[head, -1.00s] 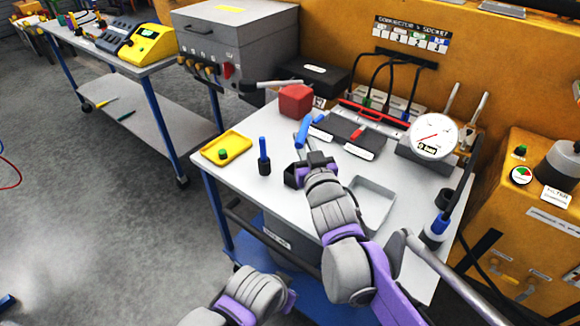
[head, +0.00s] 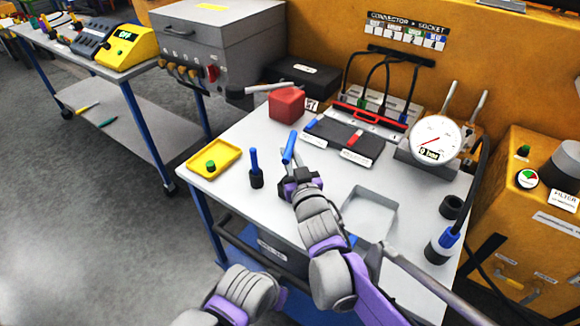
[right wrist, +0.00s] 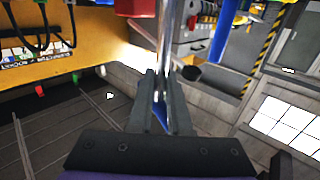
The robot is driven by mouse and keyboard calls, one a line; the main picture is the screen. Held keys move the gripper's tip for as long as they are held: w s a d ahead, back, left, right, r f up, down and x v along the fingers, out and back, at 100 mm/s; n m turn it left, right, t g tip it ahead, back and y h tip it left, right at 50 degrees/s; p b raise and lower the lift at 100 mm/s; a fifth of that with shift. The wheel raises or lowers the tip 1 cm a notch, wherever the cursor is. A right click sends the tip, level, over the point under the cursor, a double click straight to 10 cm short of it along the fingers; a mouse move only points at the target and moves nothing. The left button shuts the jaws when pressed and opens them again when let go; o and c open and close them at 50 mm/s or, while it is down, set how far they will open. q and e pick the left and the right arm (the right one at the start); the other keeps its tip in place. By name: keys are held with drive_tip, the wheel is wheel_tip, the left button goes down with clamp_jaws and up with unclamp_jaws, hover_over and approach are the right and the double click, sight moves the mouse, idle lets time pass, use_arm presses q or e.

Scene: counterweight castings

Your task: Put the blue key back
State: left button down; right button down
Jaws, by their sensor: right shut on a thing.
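My right gripper (head: 300,184) is shut on the blue key (head: 289,148), holding it above the white table. The key's blue end points up in the head view. In the right wrist view its shiny metal shaft (right wrist: 168,45) runs between the fingers (right wrist: 160,100). A dark tray (head: 335,138) with a blue piece (head: 315,123) and a red piece (head: 355,138) lies behind the gripper. A separate blue-handled peg (head: 254,160) stands upright in a black holder (head: 256,180) just left of the gripper. My left arm shows low in the head view, but its gripper does not.
A yellow tray (head: 229,155) with a green knob is at the table's left corner. A red block (head: 287,103) stands behind the key. An open grey tray (head: 391,205) lies to the right.

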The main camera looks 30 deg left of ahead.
drive_tip(key=shift+f, duration=1.6)
drive_tip(key=shift+b, duration=0.3)
drive_tip(key=shift+f, duration=0.2)
drive_tip(key=c, duration=0.8)
unclamp_jaws()
drive_tip(key=shift+c, duration=0.2)
drive_tip(key=shift+r, duration=0.15)
drive_tip(key=shift+s+d+r, duration=0.1)
drive_tip(key=shift+r, duration=0.05)
drive_tip(key=v, duration=1.1)
drive_tip(key=shift+s+d+b, duration=0.2)
drive_tip(key=shift+d+b, duration=0.05)
drive_tip(key=shift+b, duration=0.15)
